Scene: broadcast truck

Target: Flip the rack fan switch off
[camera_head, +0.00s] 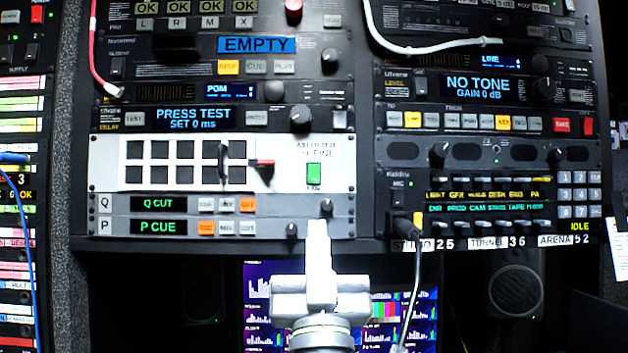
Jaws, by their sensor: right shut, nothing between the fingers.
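The rack fan switch looks to be the green-lit rocker (314,174) at the right of a white rack panel (340,178). Small print stands above and below it, too blurred to read surely. The rocker glows green; its tilt cannot be told. My right gripper (318,225) comes up from the bottom middle, its pale fingers shut together and empty. In the picture its tips lie below the rocker, over the lower edge of the rack and just under a black knob (326,207); they appear apart from the rocker. My left gripper is not in view.
Left of the rocker are a red piece (264,167) and a dark upright handle (224,161) before black squares. Q CUT (158,204) and P CUE (158,227) rows lie below. A cable (417,270) hangs right of my gripper. Monitors (262,300) stand behind.

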